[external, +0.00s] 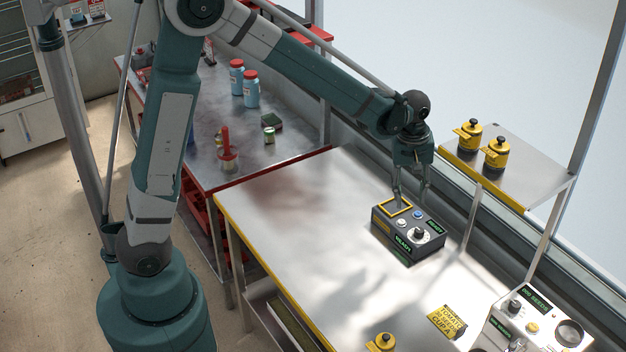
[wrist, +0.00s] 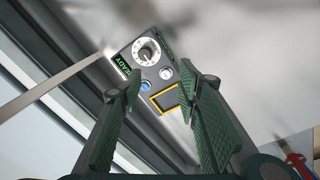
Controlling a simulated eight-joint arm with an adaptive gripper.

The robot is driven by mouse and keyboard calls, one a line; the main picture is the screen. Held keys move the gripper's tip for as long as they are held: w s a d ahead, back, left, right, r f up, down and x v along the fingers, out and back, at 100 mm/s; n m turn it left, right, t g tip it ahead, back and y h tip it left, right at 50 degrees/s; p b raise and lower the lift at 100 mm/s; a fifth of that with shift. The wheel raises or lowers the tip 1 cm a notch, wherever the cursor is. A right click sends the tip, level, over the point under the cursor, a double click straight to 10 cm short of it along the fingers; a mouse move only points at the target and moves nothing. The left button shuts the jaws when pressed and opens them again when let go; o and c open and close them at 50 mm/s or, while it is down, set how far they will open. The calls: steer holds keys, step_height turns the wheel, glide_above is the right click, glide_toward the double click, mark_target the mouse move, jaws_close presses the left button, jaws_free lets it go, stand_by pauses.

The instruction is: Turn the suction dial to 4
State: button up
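The numbers on the scale are too small to read. A blue button (wrist: 145,86), a white button (wrist: 166,73) and a yellow-framed recess (wrist: 170,101) are on the same top face. My gripper (external: 411,202) is above the box's back part, with its fingers apart and nothing between them. In the wrist view my gripper (wrist: 160,92) is open, and the dial lies beyond the fingertips.
A shelf (external: 545,172) with two yellow canisters (external: 482,147) stands behind the box at the right. A white panel machine (external: 540,320), a yellow sign (external: 446,321) and another yellow canister (external: 382,342) are at the front. The bench left of the box is clear.

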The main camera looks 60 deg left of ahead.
steer(key=n+p, duration=0.2)
glide_toward(420, 229)
steer(key=shift+w+d+f+g, duration=0.2)
steer(key=shift+w+f+g, duration=0.1)
steer(key=shift+f+g, duration=0.2)
steer(key=shift+f, duration=0.15)
steer(key=shift+f, duration=3.75)
steer(key=shift+c, duration=0.7)
steer(key=c, duration=0.8)
